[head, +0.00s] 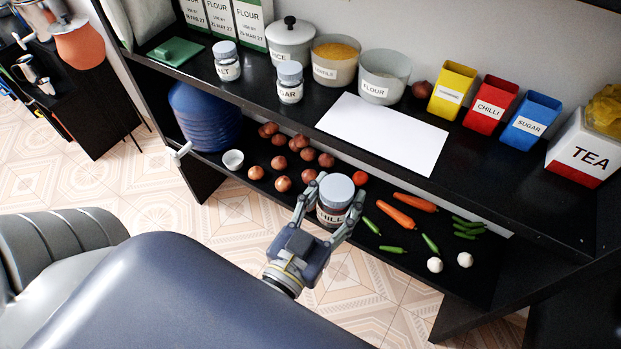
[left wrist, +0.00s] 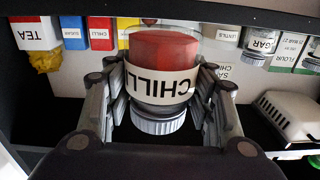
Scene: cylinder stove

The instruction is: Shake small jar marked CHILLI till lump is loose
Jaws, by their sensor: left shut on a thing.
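The small jar marked CHILLI (head: 333,200) is a clear jar with a grey lid, held upright in front of the lower shelf. My left gripper (head: 329,203) is shut around its sides. The left wrist view appears upside down; there the jar (left wrist: 162,75) sits between both fingers (left wrist: 162,95), lid at the picture's bottom. A red mass (left wrist: 165,48) fills the jar's base end, with clear space toward the lid. The label band hides part of it, so I cannot tell whether it is loose. My right gripper is not in view.
The lower shelf (head: 345,240) behind the jar holds onions (head: 283,184), carrots (head: 415,202) and green chillies (head: 431,243). The upper shelf bears a red CHILLI box (head: 490,105), other boxes, jars and white paper (head: 384,132). Open floor lies left of the shelf.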

